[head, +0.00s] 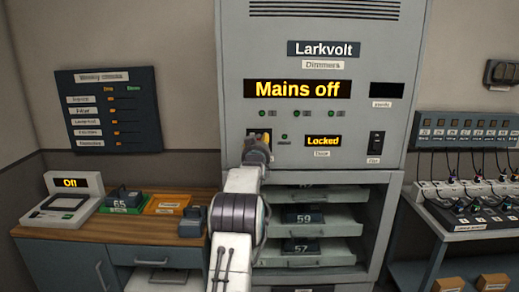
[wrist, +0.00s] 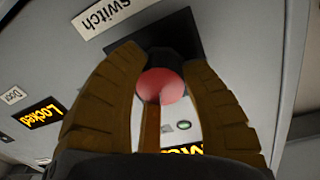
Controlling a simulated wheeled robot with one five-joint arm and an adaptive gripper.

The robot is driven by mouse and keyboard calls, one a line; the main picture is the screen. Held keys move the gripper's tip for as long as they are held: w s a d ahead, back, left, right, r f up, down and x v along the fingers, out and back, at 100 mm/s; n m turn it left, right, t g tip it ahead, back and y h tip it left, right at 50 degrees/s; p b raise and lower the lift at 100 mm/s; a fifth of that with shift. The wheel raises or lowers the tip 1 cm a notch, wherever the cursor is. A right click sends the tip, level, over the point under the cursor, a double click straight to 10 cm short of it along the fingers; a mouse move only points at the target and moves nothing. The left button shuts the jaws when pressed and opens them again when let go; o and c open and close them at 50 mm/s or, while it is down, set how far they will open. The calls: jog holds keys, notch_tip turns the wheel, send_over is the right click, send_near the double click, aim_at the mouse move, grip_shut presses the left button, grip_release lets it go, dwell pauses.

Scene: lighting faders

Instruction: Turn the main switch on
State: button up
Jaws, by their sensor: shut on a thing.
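The main switch shows in the wrist view as a round red knob (wrist: 160,86) on a dark mount, beside a label reading "Switch" (wrist: 106,12). My gripper (wrist: 161,58) is shut on it, with one brown finger along each side. The display (head: 297,89) above reads "Mains off".
The dimmer cabinet (head: 229,60) has a "Locked" display (head: 323,141), a black rocker switch (head: 376,143) at right and open shelves with numbered modules (head: 304,215) below. A wooden counter (head: 95,239) stands left, a cable bench (head: 465,237) right.

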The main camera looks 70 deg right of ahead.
jog(key=m+b, duration=0.1)
jog(key=b, duration=0.1)
jog(key=f+m+b, duration=0.1)
jog(key=shift+w+f+m+b, duration=0.2)
jog(key=shift+f+m+b, duration=0.1)
jog(key=shift+b, duration=0.05)
jog(key=shift+r+m+y+b, duration=0.2)
jog(key=shift+m+y+b, duration=0.1)
jog(key=shift+m+b, duration=0.35)
jog(key=o, duration=1)
jog(key=shift+w+r, duration=0.15)
jog(key=shift+w, duration=0.1)
jog(key=shift+o, duration=1.1)
jog(key=shift+s+r, duration=0.1)
jog(key=shift+r, duration=0.15)
jog(key=shift+s, duration=0.1)
